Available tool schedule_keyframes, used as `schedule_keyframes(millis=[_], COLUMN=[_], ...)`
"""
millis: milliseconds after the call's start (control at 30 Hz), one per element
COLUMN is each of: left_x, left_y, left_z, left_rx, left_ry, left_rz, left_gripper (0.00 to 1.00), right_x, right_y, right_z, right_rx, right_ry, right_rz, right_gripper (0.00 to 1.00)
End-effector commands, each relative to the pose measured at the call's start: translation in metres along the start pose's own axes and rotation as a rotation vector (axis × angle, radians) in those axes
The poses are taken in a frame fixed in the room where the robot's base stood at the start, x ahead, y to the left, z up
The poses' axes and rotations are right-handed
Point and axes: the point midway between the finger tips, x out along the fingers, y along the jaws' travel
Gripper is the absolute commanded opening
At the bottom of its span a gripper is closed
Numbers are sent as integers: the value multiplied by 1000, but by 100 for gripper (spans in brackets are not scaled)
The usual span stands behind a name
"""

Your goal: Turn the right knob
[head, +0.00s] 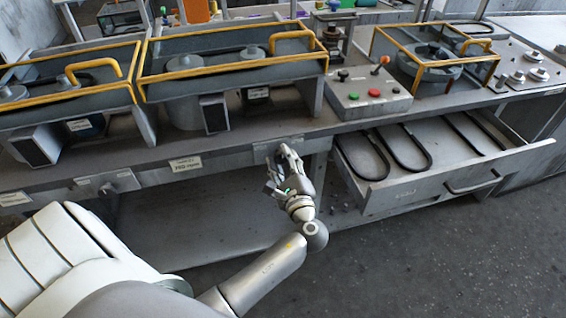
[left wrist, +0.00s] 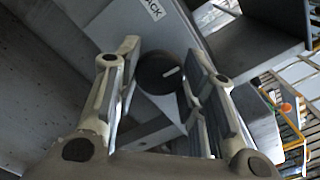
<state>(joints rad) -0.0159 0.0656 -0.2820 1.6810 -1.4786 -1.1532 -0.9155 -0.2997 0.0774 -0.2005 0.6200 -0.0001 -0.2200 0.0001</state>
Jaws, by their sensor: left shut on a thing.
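The right knob shows in the left wrist view (left wrist: 160,72) as a dark round knob with a short white mark on its face. It sits between the two fingers of my left gripper (left wrist: 163,58), which is shut on it. In the head view my left gripper (head: 281,163) is at the bench's front edge, in front of a grey plate (head: 268,148). There the gripper hides the knob. My right gripper is not in view.
Another plate with a knob (head: 107,188) is on the bench front at the left. An open drawer (head: 405,187) with several dark loops juts out at the right. A control box (head: 368,104) and yellow-railed housings (head: 230,72) stand on the bench.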

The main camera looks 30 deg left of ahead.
Motion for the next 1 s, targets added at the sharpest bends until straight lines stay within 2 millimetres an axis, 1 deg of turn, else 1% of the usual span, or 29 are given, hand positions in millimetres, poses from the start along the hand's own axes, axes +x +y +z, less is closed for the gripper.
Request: schedule_keyframes(millis=[467, 500, 633, 900, 1000], left_x=[0, 0, 0, 0, -4], left_y=[0, 0, 0, 0, 0], left_z=[0, 0, 0, 0, 0], left_rx=[-13, -12, -12, -12, -12], left_ry=[1, 1, 1, 1, 2], left_rz=[1, 1, 1, 1, 1], left_gripper=[14, 43, 59, 59, 59], right_x=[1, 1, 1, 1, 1], right_y=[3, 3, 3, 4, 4], right_z=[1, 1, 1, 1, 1], right_rx=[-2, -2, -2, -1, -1], right_ry=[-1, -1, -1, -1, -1], right_rz=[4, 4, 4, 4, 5], right_gripper=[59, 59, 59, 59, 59])
